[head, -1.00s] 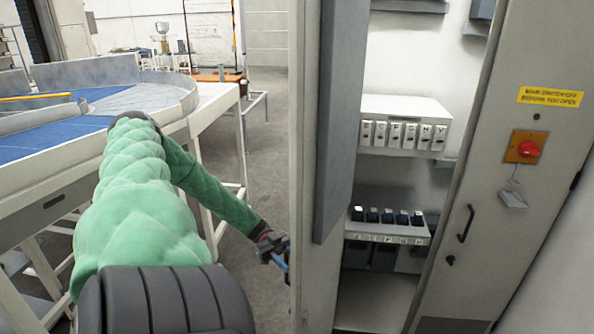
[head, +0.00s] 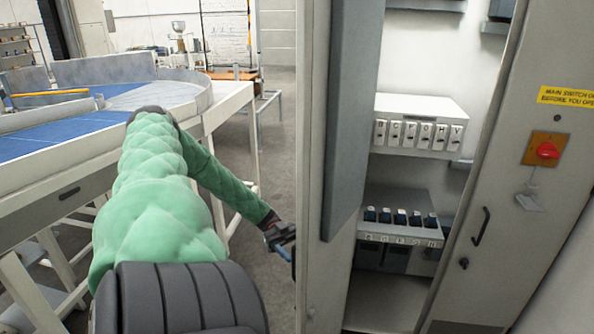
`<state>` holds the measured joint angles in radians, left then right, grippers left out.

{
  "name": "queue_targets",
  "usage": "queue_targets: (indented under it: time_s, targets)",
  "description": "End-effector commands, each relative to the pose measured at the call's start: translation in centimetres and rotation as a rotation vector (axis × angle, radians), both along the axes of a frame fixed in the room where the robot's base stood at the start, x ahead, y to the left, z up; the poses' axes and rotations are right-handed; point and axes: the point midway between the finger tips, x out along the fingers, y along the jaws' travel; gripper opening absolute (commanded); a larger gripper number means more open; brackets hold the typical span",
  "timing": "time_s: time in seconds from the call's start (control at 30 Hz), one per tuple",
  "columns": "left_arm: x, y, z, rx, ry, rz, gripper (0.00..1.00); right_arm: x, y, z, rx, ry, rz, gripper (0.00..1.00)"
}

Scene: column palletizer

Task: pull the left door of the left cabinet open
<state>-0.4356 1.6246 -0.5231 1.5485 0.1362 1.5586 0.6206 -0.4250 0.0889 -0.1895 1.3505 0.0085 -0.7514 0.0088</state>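The left cabinet door (head: 313,150) stands open, swung out toward me. I see its pale edge and the grey panel (head: 355,110) on its inner side; its outer face and handle are hidden from this angle. My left gripper (head: 284,242) is at the outer side of the door, close to its edge. Its fingers are small and partly hidden, so I cannot tell whether they are closed on the handle. My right gripper is out of view.
Inside the cabinet are a row of lettered switches (head: 418,134) and a lower row of dark switches (head: 400,217). The right door (head: 510,200) has a red rotary switch (head: 547,150) and a handle. A blue-topped conveyor table (head: 60,140) stands at left, with floor between.

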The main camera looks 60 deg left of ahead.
Motion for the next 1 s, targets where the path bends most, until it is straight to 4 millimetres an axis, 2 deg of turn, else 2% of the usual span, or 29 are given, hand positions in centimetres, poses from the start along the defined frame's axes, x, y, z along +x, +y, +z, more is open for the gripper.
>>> queue_targets:
  time_s: [0.07,0.1,0.13,1.0]
  targets:
    - [0.5,0.8,0.2,0.008,-0.006,0.008,0.45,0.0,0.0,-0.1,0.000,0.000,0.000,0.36]
    - [0.5,1.0,0.2,0.007,-0.006,0.007,0.33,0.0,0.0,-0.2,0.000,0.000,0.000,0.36]
    - [0.5,1.1,0.1,0.007,-0.005,0.007,0.17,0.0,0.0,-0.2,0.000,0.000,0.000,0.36]
    - [0.6,5.8,-0.1,0.002,0.001,0.002,0.17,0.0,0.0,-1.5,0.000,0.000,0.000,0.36]
